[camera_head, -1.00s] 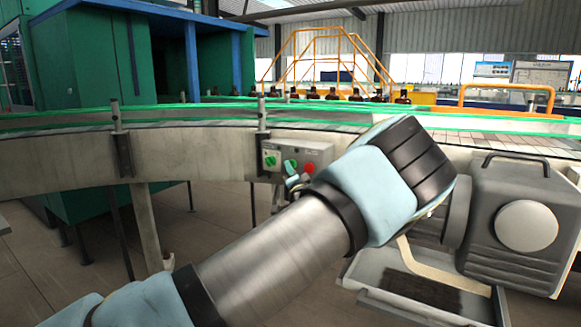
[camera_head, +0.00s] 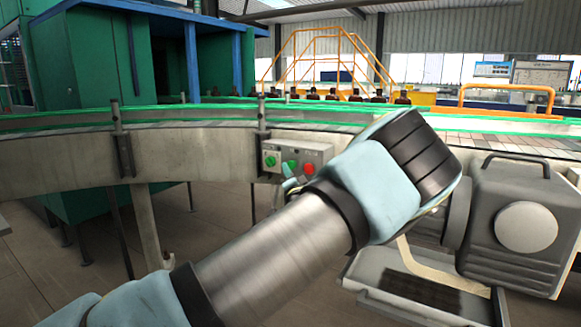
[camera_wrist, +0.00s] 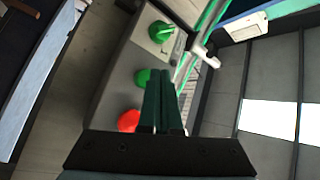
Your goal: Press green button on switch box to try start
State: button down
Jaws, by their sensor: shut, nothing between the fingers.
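The grey switch box (camera_head: 318,154) is mounted on the conveyor's side, with a green knob (camera_head: 271,161), a green button (camera_head: 293,164) and a red button (camera_head: 309,169) in a row. In the wrist view the green button (camera_wrist: 141,77) lies between the green knob (camera_wrist: 160,32) and the red button (camera_wrist: 129,121). My gripper (camera_wrist: 160,73) is shut and empty. Its dark fingertips overlap the green button's right edge in the wrist view; I cannot tell whether they touch it. In the head view my arm hides most of the gripper.
The curved conveyor (camera_head: 60,160) with green rails runs across the view. A grey motor unit (camera_head: 520,220) stands right of my arm, close to it. Dark bottles (camera_head: 330,94) stand in a row behind. A pale bracket (camera_wrist: 205,55) juts out near the knob in the wrist view.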

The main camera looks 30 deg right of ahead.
jog(key=a, duration=0.1)
jog(key=s+a, duration=0.1)
jog(key=a, duration=0.1)
jog(key=s+a, duration=0.1)
jog(key=shift+s+a+p, duration=0.15)
jog(key=shift+s+p, duration=0.1)
jog(key=shift+p, duration=0.15)
dwell(0.7)
jog(key=w+a+f+n+g+y+p, duration=0.1)
jog(key=w+a+f+n+g+y, duration=0.15)
jog(key=a, duration=0.45)
jog(key=w+a+f+n+g+y+p, duration=0.1)
jog(key=w+a+f+n+g+y, duration=0.1)
jog(key=w+a+n+y, duration=0.3)
jog(key=s+a+f+n+g+h+p, duration=0.1)
jog(key=a+g, duration=0.1)
jog(key=a, duration=0.4)
jog(key=s+a+f+g+h+p, duration=0.1)
jog(key=s+a+g, duration=0.15)
jog(key=a, duration=0.35)
jog(key=s+a+r+n+g+p, duration=0.2)
jog(key=s+a+r+g, duration=0.2)
jog(key=s+a, duration=0.5)
jog(key=s+a+r+n+g+p, duration=0.3)
jog(key=s+a+r+g, duration=0.2)
jog(key=s+a, duration=0.5)
jog(key=shift+s+a+r, duration=0.3)
jog(key=shift+s+r, duration=0.15)
jog(key=shift+s, duration=0.75)
